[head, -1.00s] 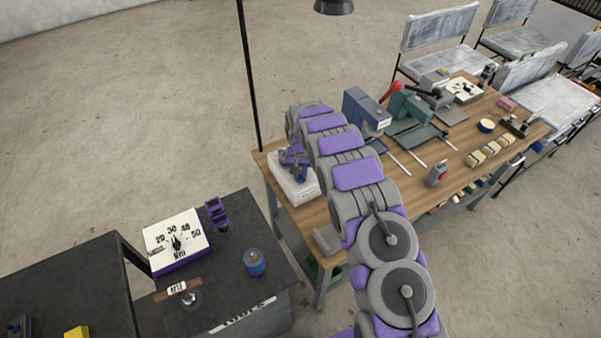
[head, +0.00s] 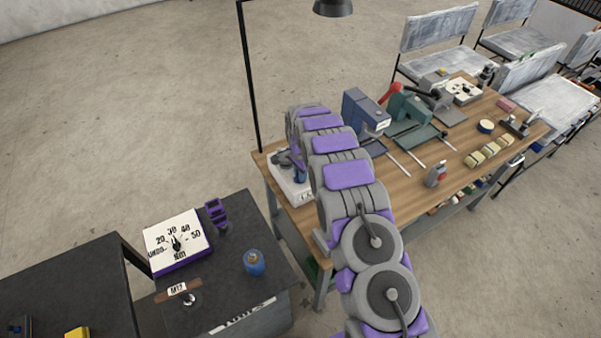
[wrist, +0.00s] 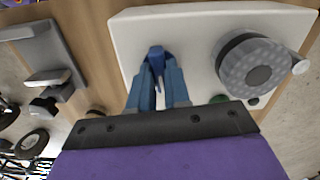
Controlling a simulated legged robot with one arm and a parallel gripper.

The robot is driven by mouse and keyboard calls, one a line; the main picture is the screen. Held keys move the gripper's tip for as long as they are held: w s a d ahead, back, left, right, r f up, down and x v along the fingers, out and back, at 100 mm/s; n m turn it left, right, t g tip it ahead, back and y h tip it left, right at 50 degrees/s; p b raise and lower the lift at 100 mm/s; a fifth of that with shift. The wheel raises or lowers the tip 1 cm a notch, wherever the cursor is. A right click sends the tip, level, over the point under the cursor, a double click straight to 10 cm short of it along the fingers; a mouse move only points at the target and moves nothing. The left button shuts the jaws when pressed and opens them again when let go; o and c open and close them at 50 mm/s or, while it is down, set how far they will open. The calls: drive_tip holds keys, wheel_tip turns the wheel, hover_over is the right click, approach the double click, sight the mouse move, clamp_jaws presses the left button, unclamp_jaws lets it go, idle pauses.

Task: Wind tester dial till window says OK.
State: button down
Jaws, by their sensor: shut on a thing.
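A white box, which looks like the tester (wrist: 200,45), fills much of the wrist view; it also shows on the wooden bench in the head view (head: 300,196). A grey round dial (wrist: 252,64) with a pale side knob (wrist: 301,67) sits on its right part. My gripper (wrist: 157,62) has blue fingers, drawn together over the left part of the box, left of the dial and apart from it. It is shut on a small dark blue piece (wrist: 156,54) between the tips. A green spot (wrist: 218,99) is partly hidden by the gripper mount. I cannot read any window.
A grey bracket (wrist: 45,60) lies left of the box. On the wooden bench (head: 405,170) stand blue and green machines (head: 365,108) and small parts. A dark cabinet (head: 230,290) holds a numbered gauge (head: 176,240) and a blue can (head: 254,262). A lamp pole (head: 249,85) rises behind the bench.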

drive_tip(key=shift+a+r+m, duration=0.1)
drive_tip(key=shift+m, duration=1)
drive_tip(key=c, duration=1.1)
unclamp_jaws()
drive_tip(key=shift+a, duration=0.1)
drive_tip(key=shift+r, duration=0.4)
wheel_tip(320, 180, up, 16)
drive_tip(key=shift+r+p, duration=0.15)
drive_tip(key=shift+p, duration=0.45)
